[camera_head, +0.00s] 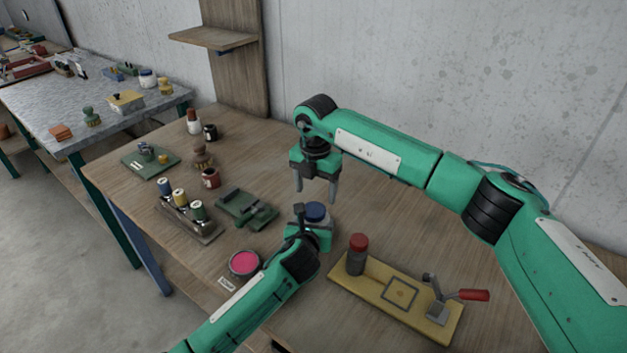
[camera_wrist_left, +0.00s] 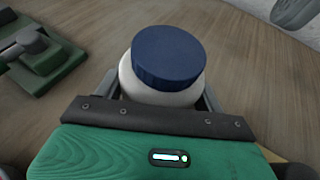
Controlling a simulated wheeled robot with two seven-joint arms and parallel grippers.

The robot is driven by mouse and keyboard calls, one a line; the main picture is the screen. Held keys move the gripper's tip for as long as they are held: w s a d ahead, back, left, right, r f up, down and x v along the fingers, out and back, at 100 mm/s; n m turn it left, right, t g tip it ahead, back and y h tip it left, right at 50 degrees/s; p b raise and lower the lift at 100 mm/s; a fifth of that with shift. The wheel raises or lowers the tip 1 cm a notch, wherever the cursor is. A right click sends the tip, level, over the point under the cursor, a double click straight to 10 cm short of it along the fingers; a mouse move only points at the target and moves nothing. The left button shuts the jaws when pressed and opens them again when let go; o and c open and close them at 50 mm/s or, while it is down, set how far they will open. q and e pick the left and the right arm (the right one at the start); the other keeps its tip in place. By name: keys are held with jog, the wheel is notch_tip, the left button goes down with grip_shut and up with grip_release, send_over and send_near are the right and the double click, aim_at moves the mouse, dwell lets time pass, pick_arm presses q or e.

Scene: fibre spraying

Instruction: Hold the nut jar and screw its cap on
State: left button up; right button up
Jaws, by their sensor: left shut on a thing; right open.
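The nut jar (camera_wrist_left: 160,88) is a white round jar, held between the fingers of my left gripper (camera_wrist_left: 160,100). Its dark blue cap (camera_wrist_left: 168,55) sits on top of the jar and looks slightly tilted in the left wrist view; I cannot tell how tightly it is seated. In the head view the blue cap (camera_head: 316,211) shows just beyond my left gripper (camera_head: 312,222), which hides most of the jar. My right gripper (camera_head: 316,193) is open and empty, pointing down above the cap and apart from it.
A yellow board (camera_head: 385,311) with a red-capped bottle (camera_head: 357,254) and a red-handled clamp (camera_head: 455,297) lies to the right. A pink-filled dish (camera_head: 244,263), a green fixture (camera_head: 247,210) and a spool rack (camera_head: 188,216) stand to the left. A wall is behind the table.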

jog(key=n, duration=0.3)
jog(key=shift+r, duration=0.15)
jog(key=n, duration=0.5)
jog(key=shift+r, duration=0.15)
jog(key=n, duration=0.4)
jog(key=shift+a+r+n, duration=0.1)
jog(key=shift+r+n, duration=0.05)
jog(key=shift+n, duration=0.15)
jog(key=n, duration=0.3)
jog(key=shift+r, duration=0.1)
jog(key=n, duration=0.3)
jog(key=shift+w+r, duration=0.1)
jog(key=shift+r, duration=0.05)
jog(key=n, duration=0.4)
jog(key=shift+r+n, duration=0.15)
jog(key=shift+n, duration=0.25)
jog(key=n, duration=0.6)
jog(key=shift+a+r+n, duration=0.1)
jog(key=shift+r+n, duration=0.1)
jog(key=shift+n, duration=0.2)
